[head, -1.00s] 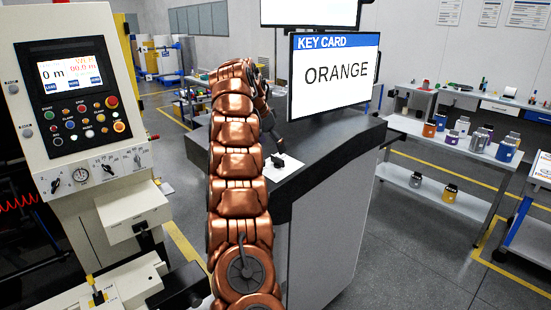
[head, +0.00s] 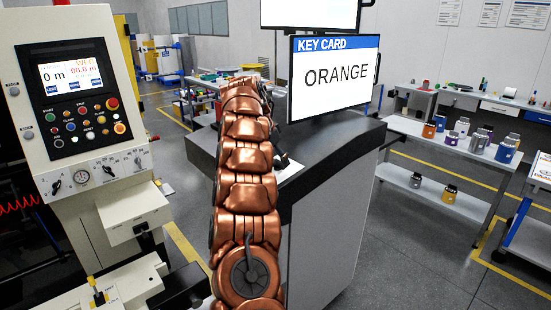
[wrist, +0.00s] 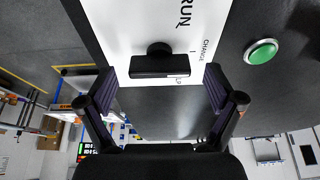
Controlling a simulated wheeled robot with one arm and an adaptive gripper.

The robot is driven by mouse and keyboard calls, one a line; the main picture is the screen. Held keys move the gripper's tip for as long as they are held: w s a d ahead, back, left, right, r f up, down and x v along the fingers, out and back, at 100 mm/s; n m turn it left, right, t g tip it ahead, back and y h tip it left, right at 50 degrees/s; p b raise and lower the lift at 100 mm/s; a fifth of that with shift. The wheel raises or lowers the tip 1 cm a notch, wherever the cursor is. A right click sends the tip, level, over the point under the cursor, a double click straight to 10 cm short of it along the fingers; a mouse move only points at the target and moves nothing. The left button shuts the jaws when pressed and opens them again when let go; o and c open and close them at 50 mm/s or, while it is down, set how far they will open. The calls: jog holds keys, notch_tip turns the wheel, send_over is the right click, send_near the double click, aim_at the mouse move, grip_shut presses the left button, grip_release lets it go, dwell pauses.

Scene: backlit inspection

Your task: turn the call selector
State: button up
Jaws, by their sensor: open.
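The call selector (wrist: 160,62) is a black knob on a white plate in the wrist view. Its wide grip bar lies crosswise in that picture. The plate (wrist: 125,25) carries the words RUN and CHANGE, and some small marking beside the knob is partly covered. My gripper (wrist: 158,84) is open, with one dark finger on each side of the knob and a gap on both sides. I cannot tell how far the fingertips are above the plate. In the head view my arm hides most of the gripper; the white plate (head: 291,170) shows at its right.
A green button (wrist: 262,52) sits on the dark console top to the right of the plate. A screen (head: 334,78) reading KEY CARD ORANGE stands behind the plate on the console (head: 335,160). A machine control panel (head: 75,95) stands at the left.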

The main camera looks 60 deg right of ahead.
jog(key=c, duration=1.1)
jog(key=shift+c, duration=0.2)
jog(key=shift+n, duration=0.3)
jog(key=shift+s+f+n+t+b, duration=0.15)
jog(key=shift+n+t+b, duration=0.15)
jog(key=shift+n+b, duration=0.45)
jog(key=n, duration=0.4)
jog(key=shift+t, duration=0.4)
jog(key=n, duration=0.2)
jog(key=n+p, duration=0.1)
jog(key=n, duration=0.1)
jog(key=shift+r+t+y, duration=0.2)
jog(key=shift+t+y, duration=0.1)
jog(key=shift+t, duration=0.1)
jog(key=shift+s+n+p, duration=0.1)
jog(key=shift+n+p, duration=0.35)
jog(key=shift+n, duration=0.6)
